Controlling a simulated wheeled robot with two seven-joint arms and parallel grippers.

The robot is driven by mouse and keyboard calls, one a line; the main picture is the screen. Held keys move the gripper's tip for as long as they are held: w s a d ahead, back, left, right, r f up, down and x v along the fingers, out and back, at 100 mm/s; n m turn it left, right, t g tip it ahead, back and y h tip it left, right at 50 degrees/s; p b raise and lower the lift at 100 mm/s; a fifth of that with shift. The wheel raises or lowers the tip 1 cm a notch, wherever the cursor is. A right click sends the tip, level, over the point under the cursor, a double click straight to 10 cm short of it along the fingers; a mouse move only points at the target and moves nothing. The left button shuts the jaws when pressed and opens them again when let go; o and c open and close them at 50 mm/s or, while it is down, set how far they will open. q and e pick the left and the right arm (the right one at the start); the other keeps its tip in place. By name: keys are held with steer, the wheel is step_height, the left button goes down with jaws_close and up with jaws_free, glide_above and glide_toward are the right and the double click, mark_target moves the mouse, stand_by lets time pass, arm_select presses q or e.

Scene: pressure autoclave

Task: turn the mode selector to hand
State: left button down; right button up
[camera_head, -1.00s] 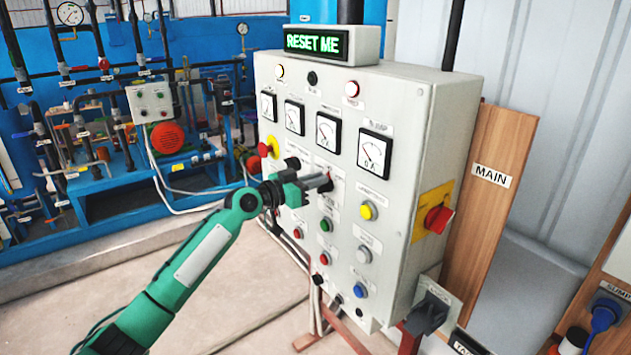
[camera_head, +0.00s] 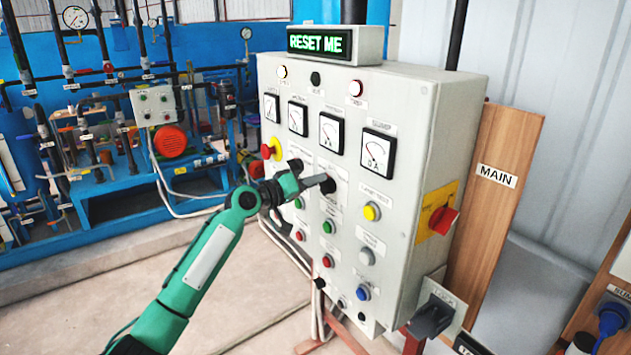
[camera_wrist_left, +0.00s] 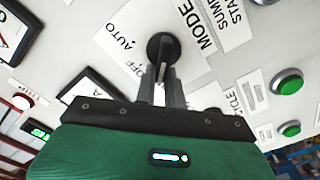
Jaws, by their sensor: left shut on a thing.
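The mode selector (camera_wrist_left: 160,46) is a round black knob on the grey control panel, beside a label reading MODE with AUTO and OFF positions around it. In the head view the selector (camera_head: 327,185) sits below the row of meters. My left gripper (camera_head: 322,181) reaches it from the left. In the left wrist view my left gripper (camera_wrist_left: 161,76) is shut on the selector's handle. The HAND marking is not readable; the gripper covers part of the labels. My right gripper is not in view.
The control panel (camera_head: 410,110) carries several meters, lamps and buttons close around the selector. A green button (camera_wrist_left: 289,84) is near it in the wrist view. A red rotary switch (camera_head: 442,220) is on the panel's right side. A sign (camera_head: 316,42) reads RESET ME.

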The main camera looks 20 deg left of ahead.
arm_select(q)
steer(key=shift+a+n, duration=0.1)
steer(key=shift+n, duration=0.4)
steer(key=shift+f, duration=0.1)
steer(key=c, duration=1.5)
jaws_free()
steer(key=shift+c, duration=0.2)
steer(key=shift+o, duration=0.3)
steer(key=shift+a, duration=0.1)
